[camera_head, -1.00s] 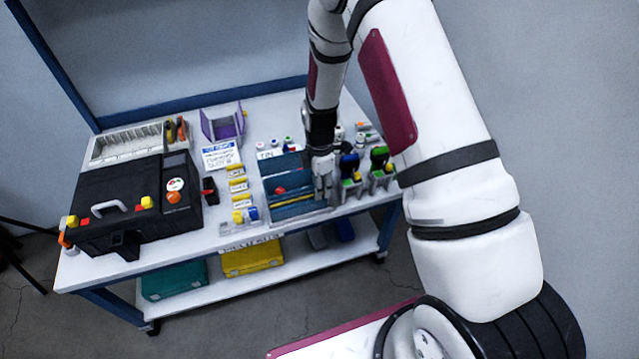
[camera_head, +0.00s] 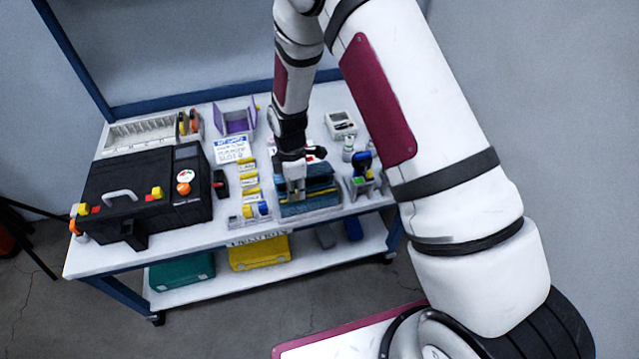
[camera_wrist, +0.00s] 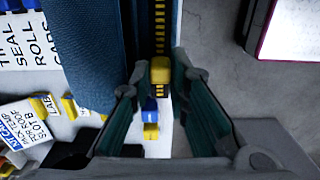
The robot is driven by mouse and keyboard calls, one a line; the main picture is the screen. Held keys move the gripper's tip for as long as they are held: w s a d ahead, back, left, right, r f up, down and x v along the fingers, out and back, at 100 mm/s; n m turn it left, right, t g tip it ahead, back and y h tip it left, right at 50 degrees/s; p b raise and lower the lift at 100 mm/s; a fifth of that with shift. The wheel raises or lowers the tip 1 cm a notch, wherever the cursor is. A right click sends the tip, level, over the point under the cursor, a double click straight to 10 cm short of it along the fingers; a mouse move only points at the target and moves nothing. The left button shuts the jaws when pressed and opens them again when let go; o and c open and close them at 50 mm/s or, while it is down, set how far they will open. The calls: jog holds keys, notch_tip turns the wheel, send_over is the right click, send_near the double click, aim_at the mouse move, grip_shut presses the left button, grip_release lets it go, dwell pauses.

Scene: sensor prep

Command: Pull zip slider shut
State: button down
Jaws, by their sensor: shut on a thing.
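A blue zip pouch (camera_head: 321,186) lies near the table's front edge in the head view. In the wrist view, its blue fabric (camera_wrist: 88,45) runs beside a dark zip strip with yellow teeth (camera_wrist: 160,25). A yellow zip slider (camera_wrist: 160,71) sits on this strip between my fingertips. My gripper (camera_wrist: 160,76) is shut on the slider, one finger on each side. In the head view, my gripper (camera_head: 294,190) points down over the left part of the pouch and hides part of it. The slider is too small to make out there.
A black case (camera_head: 140,195) fills the table's left side. Yellow labelled blocks (camera_head: 250,182) stand just left of the pouch. A holder with a blue-topped tool (camera_head: 361,180) stands to the right. A purple holder (camera_head: 236,118) and a white device (camera_head: 340,124) are behind.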

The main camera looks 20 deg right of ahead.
jog(key=shift+w+a+r, duration=0.1)
jog(key=shift+a, duration=1.85)
jog(key=c, duration=1.5)
grip_release()
jog(key=shift+a, duration=0.1)
jog(key=shift+r, duration=0.1)
jog(key=shift+w+r, duration=0.2)
jog(key=shift+r, duration=0.35)
jog(key=r, duration=0.4)
jog(key=shift+s+d, duration=0.2)
jog(key=shift+s+d+r, duration=0.1)
jog(key=shift+d+r, duration=0.2)
jog(key=shift+r, duration=0.35)
jog(key=shift+s+d+r, duration=0.1)
jog(key=shift+d+r, duration=0.2)
jog(key=shift+r, duration=0.3)
jog(key=shift+c, duration=0.3)
